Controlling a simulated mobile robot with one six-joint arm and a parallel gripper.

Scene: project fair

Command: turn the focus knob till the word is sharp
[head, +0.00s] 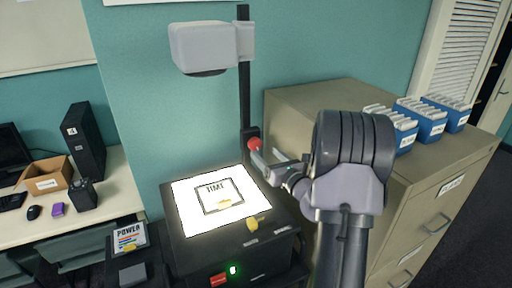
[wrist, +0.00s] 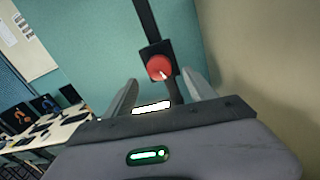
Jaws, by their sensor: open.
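The red focus knob (head: 254,144) sits on a black carriage on the post of the overhead projector. In the wrist view the red knob (wrist: 159,67) shows a pale pointer mark and lies between and beyond the fingers. My gripper (head: 267,162) is open beside the knob; in the wrist view its two fingers (wrist: 165,90) stand apart with nothing between them at the tips. I cannot tell whether a finger touches the knob. The projector's bright stage (head: 185,217) carries a framed sheet with the word TIME (head: 215,188), which is readable there. The projected word is not in view.
The projector head (head: 203,46) hangs above the stage on a black post (head: 244,95). A beige cabinet (head: 320,100) with blue file boxes (head: 431,124) stands right, close behind my arm. A desk (head: 120,195) with a computer and cardboard box (head: 44,177) is at left.

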